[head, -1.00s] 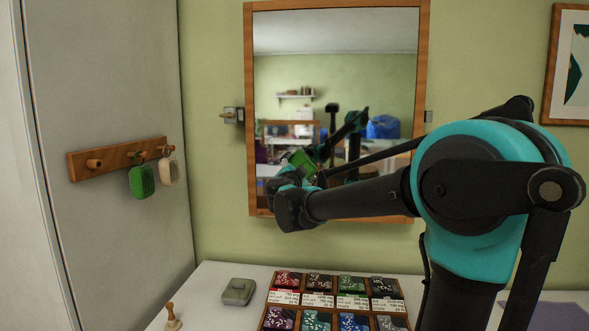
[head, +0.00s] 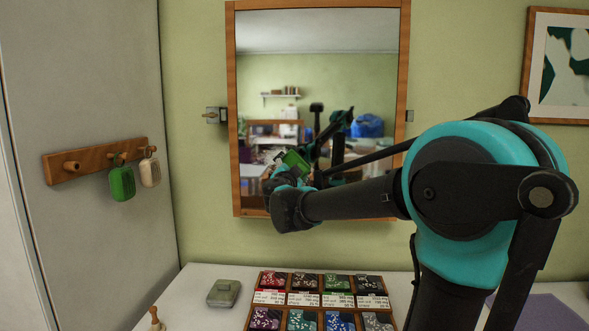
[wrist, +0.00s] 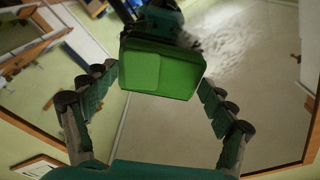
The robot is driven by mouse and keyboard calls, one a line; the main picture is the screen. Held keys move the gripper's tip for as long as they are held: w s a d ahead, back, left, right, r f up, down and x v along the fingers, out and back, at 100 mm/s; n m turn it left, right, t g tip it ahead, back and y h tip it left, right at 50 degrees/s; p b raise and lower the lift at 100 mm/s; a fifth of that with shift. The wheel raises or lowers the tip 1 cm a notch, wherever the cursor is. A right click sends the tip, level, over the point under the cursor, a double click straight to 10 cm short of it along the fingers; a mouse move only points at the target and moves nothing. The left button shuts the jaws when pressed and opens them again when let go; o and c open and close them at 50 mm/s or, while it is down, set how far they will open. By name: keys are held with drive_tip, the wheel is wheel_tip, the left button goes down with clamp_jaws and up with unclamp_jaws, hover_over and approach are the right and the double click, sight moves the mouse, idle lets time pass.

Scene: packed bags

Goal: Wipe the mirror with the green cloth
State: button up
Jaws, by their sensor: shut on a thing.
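The mirror (head: 310,65) hangs on the green wall in a wooden frame. My gripper (head: 290,185) is in front of its lower left part, mostly seen from behind. In the wrist view, my gripper (wrist: 162,78) has its fingers on either side of a green, pad-like cloth (wrist: 160,72) and is shut on it. The mirror's glass (wrist: 165,140) fills much of that view, with a pale cloudy patch beyond the cloth. In the head view the cloth shows in reflection; whether it touches the glass I cannot tell.
A peg rail (head: 97,160) at the left holds a green tag (head: 122,183) and a beige tag (head: 150,171). Below, a white table bears a grey-green box (head: 223,293) and a wooden tray (head: 250,312) of patterned packets. A framed picture (head: 527,75) hangs right.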

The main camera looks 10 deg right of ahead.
sight(297, 157)
drive_tip(key=shift+w+a, duration=0.45)
drive_tip(key=shift+a, duration=1.7)
drive_tip(key=shift+w+a, duration=0.45)
drive_tip(key=shift+a, duration=1.75)
drive_tip(key=shift+w+a, duration=0.45)
drive_tip(key=shift+a, duration=1.7)
drive_tip(key=shift+s+r, duration=0.1)
drive_tip(key=shift+r, duration=1.35)
drive_tip(key=shift+s+d, duration=0.2)
drive_tip(key=shift+d, duration=1.55)
drive_tip(key=shift+s+d, duration=0.35)
drive_tip(key=shift+d, duration=1.35)
drive_tip(key=shift+s+d, duration=0.35)
drive_tip(key=shift+d, duration=1.3)
drive_tip(key=shift+s+d, duration=0.35)
drive_tip(key=shift+d, duration=1.35)
drive_tip(key=shift+w+a, duration=0.45)
drive_tip(key=shift+a, duration=1.8)
drive_tip(key=shift+w+a, duration=0.5)
drive_tip(key=shift+a, duration=1.75)
drive_tip(key=shift+w+a, duration=0.45)
drive_tip(key=shift+a, duration=1.8)
